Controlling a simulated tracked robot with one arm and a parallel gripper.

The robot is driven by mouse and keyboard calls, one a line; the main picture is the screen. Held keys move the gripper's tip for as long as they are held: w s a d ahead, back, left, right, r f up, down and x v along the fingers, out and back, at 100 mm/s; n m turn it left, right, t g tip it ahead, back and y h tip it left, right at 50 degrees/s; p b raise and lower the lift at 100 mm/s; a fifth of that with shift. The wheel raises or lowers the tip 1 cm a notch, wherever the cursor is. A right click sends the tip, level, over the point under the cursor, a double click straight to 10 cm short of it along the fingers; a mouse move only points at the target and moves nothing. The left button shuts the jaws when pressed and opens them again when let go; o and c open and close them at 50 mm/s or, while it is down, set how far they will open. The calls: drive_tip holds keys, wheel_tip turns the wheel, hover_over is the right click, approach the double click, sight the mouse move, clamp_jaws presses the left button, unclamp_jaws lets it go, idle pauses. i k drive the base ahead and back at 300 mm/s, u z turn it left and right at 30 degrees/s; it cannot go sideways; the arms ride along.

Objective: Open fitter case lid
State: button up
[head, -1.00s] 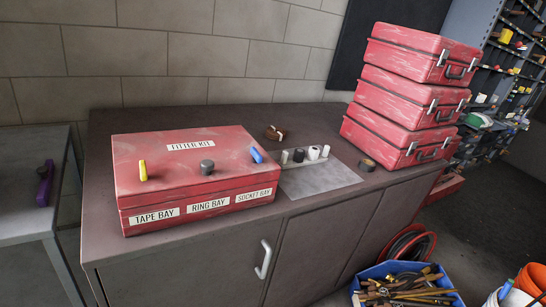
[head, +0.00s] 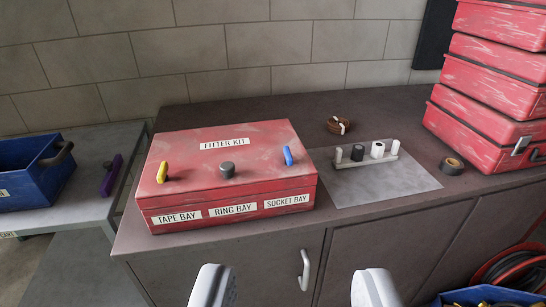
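The red fitter case (head: 240,163) sits shut on the brown cabinet top, with a "FITTER KIT" label on its lid (head: 262,135). Its front carries labels for tape bay, ring bay and socket bay. On the lid stand a yellow handle (head: 162,172) at left, a dark grey knob (head: 227,170) in the middle and a blue handle (head: 288,156) at right. My gripper (head: 294,288) is open and empty at the bottom of the view, in front of the cabinet and apart from the case.
Right of the case lie a grey plate with a rack of small cylinders (head: 367,152), a brown coil (head: 338,125) and a dark tape roll (head: 452,166). Red cases (head: 490,95) are stacked at right. A lower grey table at left holds a blue bin (head: 30,175) and a purple tool (head: 111,175).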

sight(230, 162)
drive_tip(key=z, duration=0.15)
drive_tip(key=i, duration=1)
drive_tip(key=u, duration=0.1)
